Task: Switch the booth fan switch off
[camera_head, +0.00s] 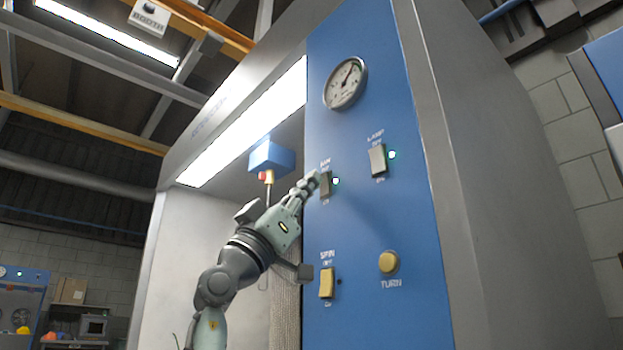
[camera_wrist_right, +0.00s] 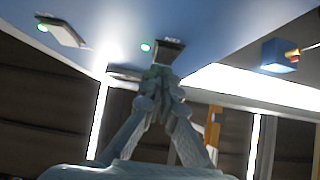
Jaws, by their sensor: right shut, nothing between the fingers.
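The fan switch (camera_head: 326,184) is a grey rocker on the blue panel, with a lit green lamp (camera_head: 336,181) beside it. Its label is partly hidden by my fingers. My right gripper (camera_head: 314,180) is shut and empty, its fingertips at the switch's upper left part. In the right wrist view the shut fingertips (camera_wrist_right: 160,72) reach up to the dark switch (camera_wrist_right: 168,52), and the green lamp glows to its left. I cannot tell whether the tips touch it. My left gripper is not in view.
The lamp switch (camera_head: 378,160) with a green light sits to the right. Below are the yellow spin switch (camera_head: 327,283) and the round turn button (camera_head: 388,262). A gauge (camera_head: 345,84) is above. A blue box (camera_head: 272,157) hangs inside the booth, left of the panel.

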